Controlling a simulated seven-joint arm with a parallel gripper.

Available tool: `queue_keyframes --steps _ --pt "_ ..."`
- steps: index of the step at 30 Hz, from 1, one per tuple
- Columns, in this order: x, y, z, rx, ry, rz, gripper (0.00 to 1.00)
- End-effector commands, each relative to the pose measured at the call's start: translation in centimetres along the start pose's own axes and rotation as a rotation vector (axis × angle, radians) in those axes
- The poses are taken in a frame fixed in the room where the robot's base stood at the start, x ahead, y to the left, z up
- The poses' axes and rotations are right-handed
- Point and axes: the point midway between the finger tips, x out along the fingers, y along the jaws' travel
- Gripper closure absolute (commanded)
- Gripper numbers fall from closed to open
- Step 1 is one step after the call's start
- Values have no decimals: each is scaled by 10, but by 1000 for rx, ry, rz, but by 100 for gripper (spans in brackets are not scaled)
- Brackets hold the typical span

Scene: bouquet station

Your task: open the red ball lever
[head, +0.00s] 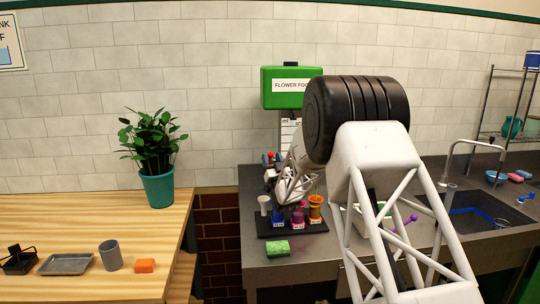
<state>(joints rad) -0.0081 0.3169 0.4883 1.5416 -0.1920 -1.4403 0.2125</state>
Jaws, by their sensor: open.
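A small red ball (270,155) shows beside blue parts below the green dispenser labelled "FLOWER FOO…" (278,101). I take it for the red ball lever; its stem and mount are too small or hidden to make out. My gripper (270,177) is just below the red ball in the picture, in front of the dispenser's lower part. It is small and partly merged with the wrist, and it looks open and empty. I cannot tell how far it is from the ball in depth. My arm hides the dispenser's right side.
Below my gripper, a black tray (266,232) holds several coloured cups. A green sponge (278,248) lies in front. A sink (475,212) and tap are at right. A purple-ended handle (413,218) shows behind my arm. A wooden table (90,220) with a potted plant (157,185) is at left.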

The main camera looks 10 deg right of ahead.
Motion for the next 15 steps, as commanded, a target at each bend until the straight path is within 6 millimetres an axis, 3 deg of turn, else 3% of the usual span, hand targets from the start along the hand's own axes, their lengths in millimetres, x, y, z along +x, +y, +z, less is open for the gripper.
queue_keyframes --steps 7,15 --pt "-31 0 0 0 0 1 48" --pt "-43 0 0 0 0 0 48"
